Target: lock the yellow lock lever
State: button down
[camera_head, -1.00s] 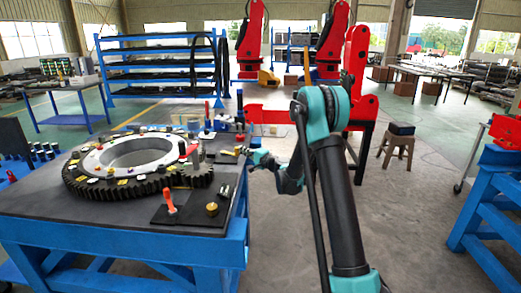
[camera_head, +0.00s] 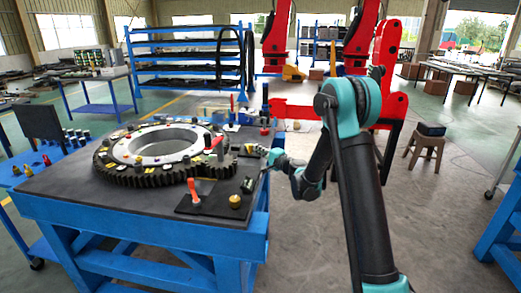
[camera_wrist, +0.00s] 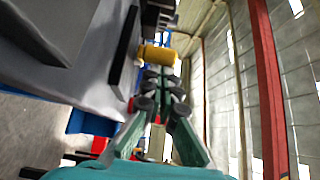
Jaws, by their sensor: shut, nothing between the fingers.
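The yellow lock lever shows in the wrist view as a yellow rounded piece (camera_wrist: 157,54) just beyond my fingertips. In the head view my gripper (camera_head: 268,161) is at the right edge of the table, close to the yellow piece. I cannot tell whether the fingertips touch it. Its mounting is too small to make out.
The blue table (camera_head: 140,229) has a dark top with a large black gear ring (camera_head: 128,179). An orange-handled tool (camera_head: 194,192) and a brass knob (camera_head: 235,201) stand near its front right corner. A red crane stand (camera_head: 385,75) is behind my arm. Open floor lies right of the table.

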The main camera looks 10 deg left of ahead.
jog(key=shift+s+a, duration=0.6)
jog(key=shift+a, duration=0.2)
jog(key=shift+w+d, duration=0.25)
jog(key=shift+d, duration=0.2)
jog(key=d, duration=0.2)
jog(key=w+d, duration=0.1)
jog(key=d, duration=0.1)
jog(key=shift+w, duration=0.1)
jog(key=s, duration=0.9)
jog(key=shift+d, duration=0.4)
jog(key=shift+s, duration=0.1)
